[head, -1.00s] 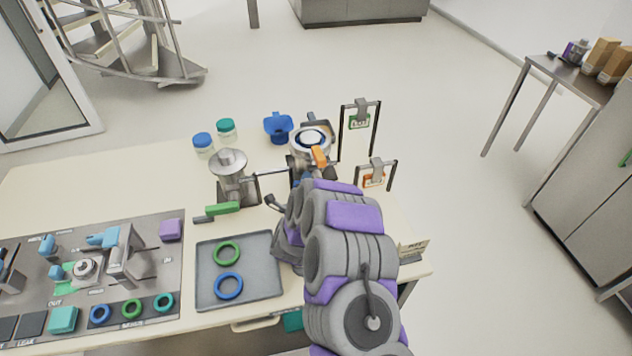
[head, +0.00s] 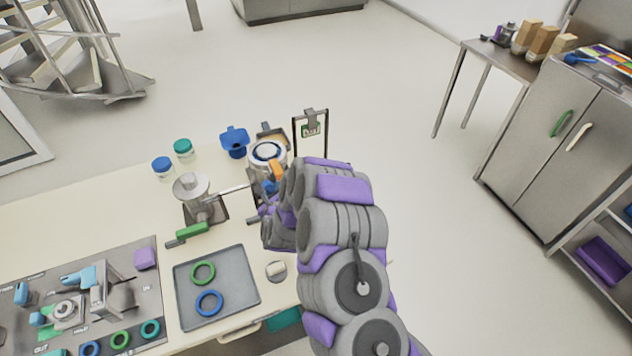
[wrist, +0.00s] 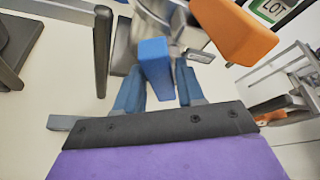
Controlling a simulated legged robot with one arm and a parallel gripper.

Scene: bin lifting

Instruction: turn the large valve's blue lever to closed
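The large valve's blue lever (wrist: 155,66) stands at the middle of the wrist view, its end toward me. My gripper (wrist: 158,72) is open, with one blue-grey finger on each side of the lever. A gap shows on both sides; I cannot tell how deep the lever sits between the fingers. An orange lever (wrist: 236,30) is close by at upper right. In the head view, the orange lever (head: 277,171) and a bit of the blue lever (head: 270,187) show beside my arm.
A grinder-like metal device with a green handle (head: 192,231) stands left of the valve. A grey tray (head: 245,280) holds a green ring and a blue ring. A black-framed sign stand (head: 324,127) is behind my arm. Jars and a blue cup (head: 235,142) stand at the table's back.

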